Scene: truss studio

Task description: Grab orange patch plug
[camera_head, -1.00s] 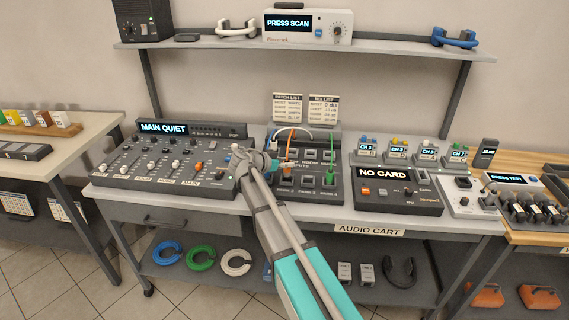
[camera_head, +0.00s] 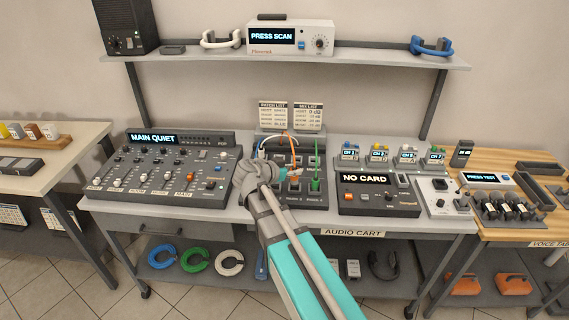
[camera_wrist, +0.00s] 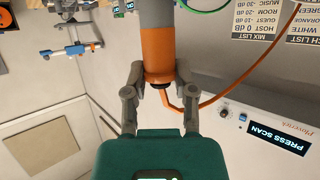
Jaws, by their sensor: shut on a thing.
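The orange patch plug (camera_wrist: 157,52) stands between the two fingers of my gripper (camera_wrist: 158,78) in the wrist view, which is turned upside down. The fingers are shut on it, one on each side. An orange cable leaves its near end, and a grey part continues beyond its far end. In the head view my gripper (camera_head: 284,172) is over the patch panel (camera_head: 294,200), with a bit of the orange plug (camera_head: 296,174) showing beside it. I cannot tell whether the plug's tip is in a socket, as my arm hides part of the panel.
A green plug (camera_head: 315,184) stands upright on the panel, right of my gripper. A mixer (camera_head: 170,172) lies left and a NO CARD recorder (camera_head: 375,195) right. Patch and mix lists (camera_head: 290,116) stand behind. A shelf (camera_head: 300,55) with a scanner (camera_head: 290,38) runs above.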

